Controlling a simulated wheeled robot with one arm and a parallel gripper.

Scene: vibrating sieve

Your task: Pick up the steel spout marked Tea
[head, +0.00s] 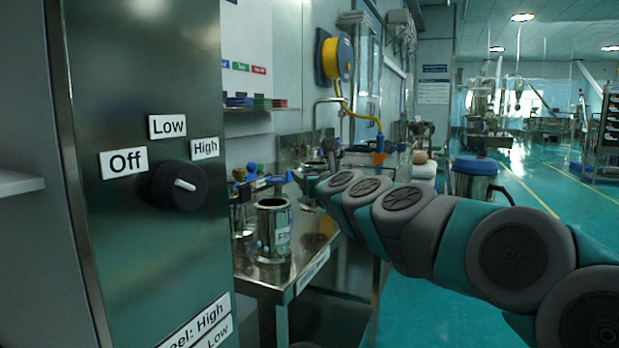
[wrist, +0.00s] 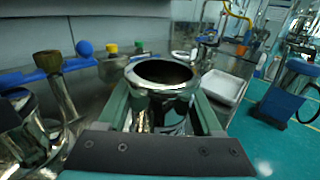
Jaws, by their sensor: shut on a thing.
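In the wrist view a shiny steel spout (wrist: 160,74) with a wide round rim stands upright between the two green fingers of my gripper (wrist: 163,95). The fingers are closed on its sides. No Tea mark can be read on it in this view.
The steel bench (head: 262,275) carries several steel pieces with blue, green and yellow knobs. In the wrist view a white tray (wrist: 224,87) lies right of the spout, and tools crowd the left. A control panel (head: 150,240) fills the head view's left. Green floor is open at right.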

